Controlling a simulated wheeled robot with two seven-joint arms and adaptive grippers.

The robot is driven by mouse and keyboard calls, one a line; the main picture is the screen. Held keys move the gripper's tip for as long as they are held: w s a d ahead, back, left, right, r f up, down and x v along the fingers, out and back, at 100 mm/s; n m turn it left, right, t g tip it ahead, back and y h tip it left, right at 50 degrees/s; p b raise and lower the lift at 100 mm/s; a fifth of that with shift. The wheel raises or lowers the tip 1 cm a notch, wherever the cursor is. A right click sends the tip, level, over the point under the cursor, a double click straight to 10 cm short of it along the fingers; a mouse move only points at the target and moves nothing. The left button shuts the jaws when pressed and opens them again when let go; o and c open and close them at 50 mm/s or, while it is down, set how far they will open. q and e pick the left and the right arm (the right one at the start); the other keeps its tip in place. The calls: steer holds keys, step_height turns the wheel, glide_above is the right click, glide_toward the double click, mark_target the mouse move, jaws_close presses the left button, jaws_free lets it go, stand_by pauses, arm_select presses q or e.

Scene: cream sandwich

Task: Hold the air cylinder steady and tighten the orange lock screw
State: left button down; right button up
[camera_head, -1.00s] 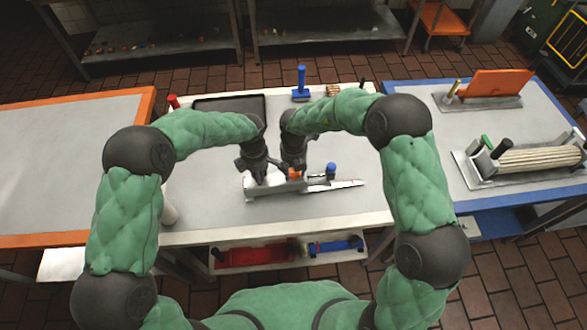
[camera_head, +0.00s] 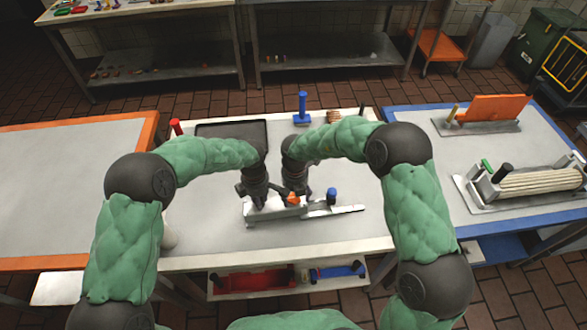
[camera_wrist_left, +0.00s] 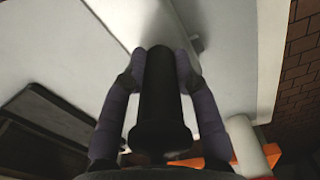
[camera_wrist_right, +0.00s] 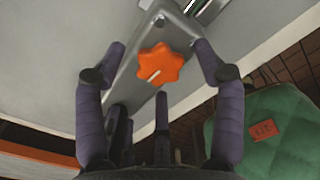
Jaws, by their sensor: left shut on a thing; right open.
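The orange lock screw (camera_wrist_right: 160,66) is a star-shaped knob on top of a grey metal fixture (camera_wrist_right: 140,92); the head view also shows the screw (camera_head: 293,197). My right gripper (camera_wrist_right: 159,47) is open, with its fingers on either side of the screw and visible gaps to it. My left gripper (camera_wrist_left: 160,55) is shut on an upright-looking black cylindrical part (camera_wrist_left: 162,95), seen between its fingers in the left wrist view. In the head view my left gripper (camera_head: 252,195) is at the fixture's left end. I cannot tell whether the black part is the air cylinder itself.
A blue knob (camera_head: 331,194) and a flat metal bar (camera_head: 350,209) are at the fixture's right. A black tray (camera_head: 205,130), a blue stand (camera_head: 302,112) and a red upright part (camera_head: 175,127) are at the table's back. The front of the table (camera_head: 300,242) is clear.

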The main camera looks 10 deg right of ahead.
mark_target(293, 198)
steer(key=shift+n, duration=0.3)
steer(key=n, duration=0.5)
steer(key=shift+a, duration=0.15)
steer(key=n, duration=0.6)
steer(key=shift+a+n, duration=0.15)
steer(key=shift+n, duration=0.15)
step_height(293, 198, up, 12)
steer(key=f, duration=0.1)
steer(key=w+d+r+n+t+h, duration=0.1)
steer(key=w+d+r+n+t, duration=0.15)
steer(key=w, duration=0.25)
steer(key=w+d+r+n+t, duration=0.1)
steer(key=w+d+n+t, duration=0.1)
steer(key=w+n+t, duration=0.3)
steer(key=w+a+r+n+t+y, duration=0.3)
steer(key=w+r+n, duration=0.4)
steer(key=n, duration=0.6)
steer(key=shift+w+a+y, duration=0.55)
steer(key=shift+y, duration=0.05)
steer(key=shift+r, duration=0.1)
